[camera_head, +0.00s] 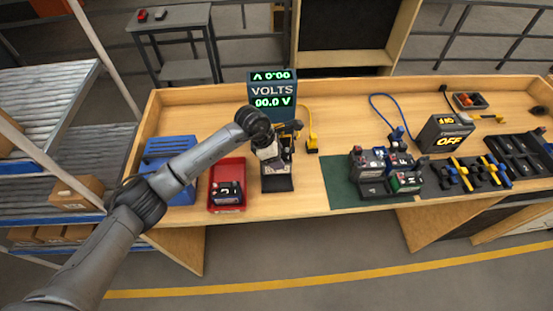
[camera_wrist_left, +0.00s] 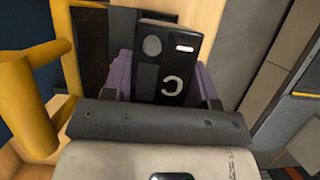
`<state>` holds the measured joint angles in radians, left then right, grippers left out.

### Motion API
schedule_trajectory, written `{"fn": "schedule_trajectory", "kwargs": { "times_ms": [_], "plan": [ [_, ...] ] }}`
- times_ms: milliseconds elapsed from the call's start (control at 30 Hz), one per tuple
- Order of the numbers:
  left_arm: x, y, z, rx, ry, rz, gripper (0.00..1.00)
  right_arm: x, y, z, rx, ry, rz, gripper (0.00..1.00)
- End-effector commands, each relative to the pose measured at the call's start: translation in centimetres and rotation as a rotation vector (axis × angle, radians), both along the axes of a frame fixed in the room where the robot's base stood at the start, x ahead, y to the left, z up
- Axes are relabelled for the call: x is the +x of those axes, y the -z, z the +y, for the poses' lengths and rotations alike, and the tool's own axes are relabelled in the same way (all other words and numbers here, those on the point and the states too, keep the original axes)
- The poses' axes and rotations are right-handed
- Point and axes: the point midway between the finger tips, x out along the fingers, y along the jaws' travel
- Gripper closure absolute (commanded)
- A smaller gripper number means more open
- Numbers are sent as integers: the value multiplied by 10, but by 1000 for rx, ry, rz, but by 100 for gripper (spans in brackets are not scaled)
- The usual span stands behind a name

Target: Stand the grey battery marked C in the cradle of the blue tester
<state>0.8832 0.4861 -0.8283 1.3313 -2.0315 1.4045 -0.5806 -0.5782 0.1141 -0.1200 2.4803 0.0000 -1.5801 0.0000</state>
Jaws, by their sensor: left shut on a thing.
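The battery marked C (camera_wrist_left: 168,60) shows in the left wrist view, its dark top with a round and a bar-shaped terminal and a white C. My left gripper (camera_wrist_left: 158,82) is shut on it, a purple finger at each side. In the head view my left gripper (camera_head: 275,158) is at the front of the blue tester (camera_head: 272,84), which reads 00.0 V. The tester's black cradle (camera_head: 277,184) is below and around the gripper. The battery is mostly hidden there, so I cannot tell whether it touches the cradle floor. My right gripper is not in view.
A yellow clamp (camera_head: 312,143) on a lead stands right of the cradle. A red tray (camera_head: 227,163) holding a battery and a blue rack (camera_head: 160,149) are at left. Several batteries stand on a green mat (camera_head: 340,190). A charger reading OFF (camera_head: 445,133) is farther right.

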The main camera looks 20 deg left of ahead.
Motion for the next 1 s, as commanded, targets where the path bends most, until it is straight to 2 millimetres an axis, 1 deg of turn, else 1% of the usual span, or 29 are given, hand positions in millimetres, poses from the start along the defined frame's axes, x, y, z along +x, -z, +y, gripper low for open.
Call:
{"fn": "schedule_trajectory", "kwargs": {
  "times_ms": [167,367,567,800,1000],
  "plan": [
    [0,3,0,0,-24,-1,78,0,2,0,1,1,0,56],
    [0,13,0,0,-25,0,78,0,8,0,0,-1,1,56],
    [0,30,0,-1,-24,0,78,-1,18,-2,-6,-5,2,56],
    [0,54,-1,-1,-23,1,78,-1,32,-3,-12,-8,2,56],
    [0,67,0,0,-23,-2,78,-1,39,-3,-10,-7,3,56]
  ]
}}
